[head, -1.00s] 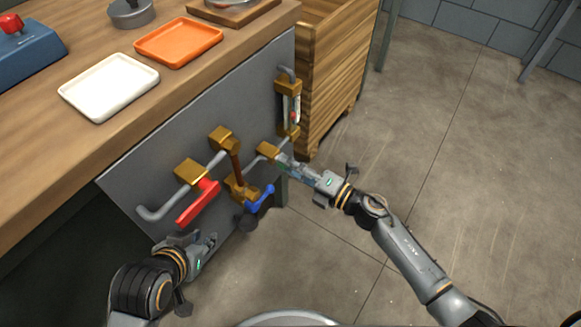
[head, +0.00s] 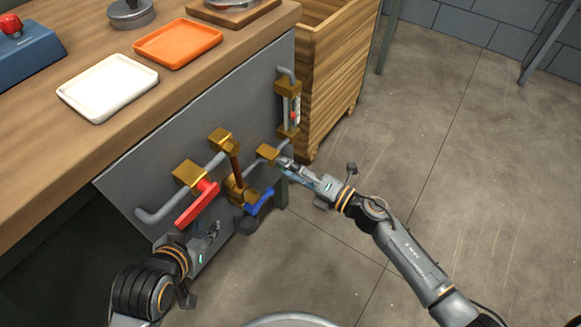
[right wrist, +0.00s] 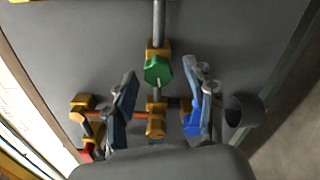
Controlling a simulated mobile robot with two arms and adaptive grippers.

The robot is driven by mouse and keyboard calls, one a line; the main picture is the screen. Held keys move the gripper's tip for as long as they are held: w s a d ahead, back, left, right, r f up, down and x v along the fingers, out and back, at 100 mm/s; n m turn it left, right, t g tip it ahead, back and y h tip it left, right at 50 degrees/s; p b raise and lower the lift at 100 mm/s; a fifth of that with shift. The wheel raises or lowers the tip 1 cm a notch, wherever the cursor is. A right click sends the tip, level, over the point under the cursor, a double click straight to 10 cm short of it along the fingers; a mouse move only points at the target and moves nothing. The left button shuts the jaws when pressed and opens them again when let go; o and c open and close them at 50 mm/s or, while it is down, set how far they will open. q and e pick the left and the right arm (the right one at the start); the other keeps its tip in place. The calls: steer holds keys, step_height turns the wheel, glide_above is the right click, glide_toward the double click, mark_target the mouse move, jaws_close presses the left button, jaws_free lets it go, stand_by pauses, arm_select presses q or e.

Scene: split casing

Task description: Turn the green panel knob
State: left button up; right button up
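The green knob (right wrist: 158,69) sits on a brass valve body (right wrist: 158,50) on the grey panel, with a pale mark on its face. In the right wrist view it shows between the two spread fingers of my right gripper (right wrist: 159,76); I cannot tell whether they touch it. In the head view my right gripper (head: 284,164) is close to a brass fitting (head: 267,152), and I cannot make out the green knob there. My left gripper (head: 210,232) is low in front of the panel, below the red lever (head: 197,203); its fingers are too unclear to judge.
The grey panel (head: 130,185) also carries a blue lever (head: 260,201), pipes and a gauge (head: 296,108). A white tray (head: 108,88) and an orange tray (head: 178,43) lie on the worktop.

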steer(key=v, duration=1.2)
stand_by(0.5)
